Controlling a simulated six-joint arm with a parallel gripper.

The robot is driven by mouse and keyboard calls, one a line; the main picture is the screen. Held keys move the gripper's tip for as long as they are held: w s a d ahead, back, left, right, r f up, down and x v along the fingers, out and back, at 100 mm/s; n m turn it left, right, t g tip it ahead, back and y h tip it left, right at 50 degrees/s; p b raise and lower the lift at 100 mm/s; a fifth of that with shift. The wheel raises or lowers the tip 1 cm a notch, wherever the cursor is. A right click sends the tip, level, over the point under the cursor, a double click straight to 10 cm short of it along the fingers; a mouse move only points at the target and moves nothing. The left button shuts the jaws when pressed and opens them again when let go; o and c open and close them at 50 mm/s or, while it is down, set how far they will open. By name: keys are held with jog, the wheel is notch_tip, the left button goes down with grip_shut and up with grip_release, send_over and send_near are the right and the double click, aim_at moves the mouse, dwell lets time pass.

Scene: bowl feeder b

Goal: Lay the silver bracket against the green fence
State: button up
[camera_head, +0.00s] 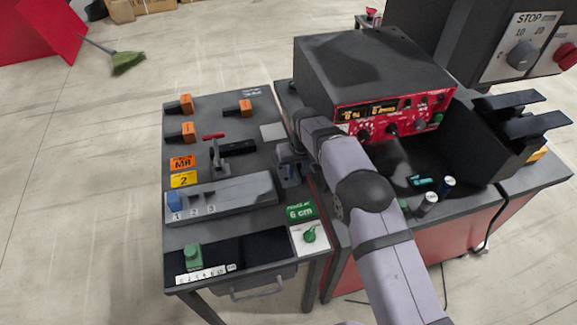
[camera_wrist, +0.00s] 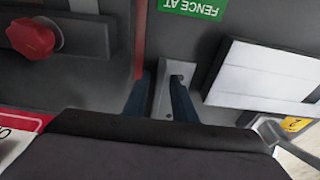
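The silver bracket (camera_wrist: 174,78) shows between the two blue fingers of my gripper (camera_wrist: 165,100) in the wrist view. The fingers lie close along both its sides and appear shut on it; whether it is clear of the table I cannot tell. In the head view my gripper (camera_head: 289,172) is over the right edge of the small table, right of the grey numbered block, and the bracket is mostly hidden. The green fence (camera_head: 193,256) stands at the left of the dark strip by the front edge, above a white ruler, well apart from the gripper.
The grey block (camera_head: 235,198) marked 1 2 3 lies between gripper and fence. A green sign (camera_head: 299,212) reads 6 cm, above a green knob (camera_head: 309,235). A clamp-like metal piece (camera_head: 218,157) and orange blocks (camera_head: 246,107) stand behind. A red-fronted device (camera_head: 395,115) is at right.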

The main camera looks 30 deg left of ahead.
grip_shut()
jog(key=shift+r, duration=0.15)
jog(key=shift+r+p, duration=1.45)
jog(key=shift+r, duration=0.95)
jog(key=shift+s+a, duration=0.1)
jog(key=s+a+r+m+h+p, duration=0.1)
jog(key=s+a+m, duration=0.1)
jog(key=s+m, duration=0.7)
jog(key=s+a+r+m+h+p, duration=0.2)
jog(key=s+m, duration=0.7)
jog(key=s, duration=1.6)
jog(key=shift+s+a+r, duration=0.25)
